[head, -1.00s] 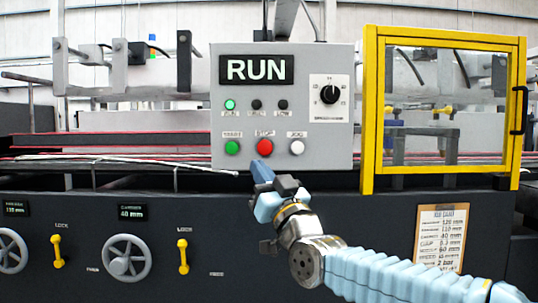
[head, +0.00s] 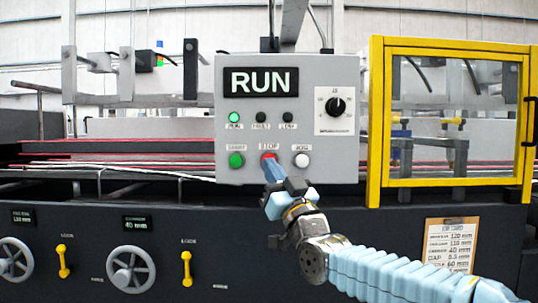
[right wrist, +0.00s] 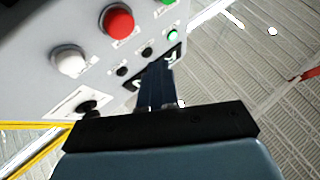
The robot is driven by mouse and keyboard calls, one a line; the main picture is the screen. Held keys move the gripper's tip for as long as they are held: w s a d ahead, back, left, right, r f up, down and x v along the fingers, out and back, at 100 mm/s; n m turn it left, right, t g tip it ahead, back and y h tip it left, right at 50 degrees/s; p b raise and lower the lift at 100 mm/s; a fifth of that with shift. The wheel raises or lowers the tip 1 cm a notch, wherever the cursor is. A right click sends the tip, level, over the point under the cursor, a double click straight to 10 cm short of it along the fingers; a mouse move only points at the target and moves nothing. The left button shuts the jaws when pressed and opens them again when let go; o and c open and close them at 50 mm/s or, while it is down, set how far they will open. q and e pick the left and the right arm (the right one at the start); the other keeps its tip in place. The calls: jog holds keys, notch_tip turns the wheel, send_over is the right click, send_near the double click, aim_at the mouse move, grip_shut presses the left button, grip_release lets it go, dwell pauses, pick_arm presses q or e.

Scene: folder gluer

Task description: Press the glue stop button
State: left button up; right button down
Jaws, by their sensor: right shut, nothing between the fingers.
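In the right wrist view the red button (right wrist: 117,22) shows uncovered, above and left of the shut fingers (right wrist: 158,85). I cannot tell whether the tip touches the button. My left gripper is not in view.
A green start button (head: 236,160) and a white jog button (head: 301,160) flank the stop button. The display (head: 261,82) reads RUN and a green lamp (head: 235,117) is lit. A dial (head: 336,105) and a yellow-framed guard (head: 376,120) are to the right.

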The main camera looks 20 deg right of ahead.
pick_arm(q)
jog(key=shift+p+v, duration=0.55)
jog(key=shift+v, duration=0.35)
pick_arm(e)
jog(key=shift+w+d, duration=0.2)
jog(key=shift+w, duration=0.55)
jog(key=shift+w+d, duration=0.25)
jog(key=shift+w, duration=0.5)
jog(key=shift+w+d, duration=0.2)
jog(key=shift+w, duration=0.55)
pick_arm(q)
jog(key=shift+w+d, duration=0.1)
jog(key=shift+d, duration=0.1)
pick_arm(e)
jog(key=shift+w, duration=0.1)
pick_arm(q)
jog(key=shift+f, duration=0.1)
pick_arm(e)
jog(key=shift+w+d, duration=0.1)
jog(key=shift+w, duration=0.2)
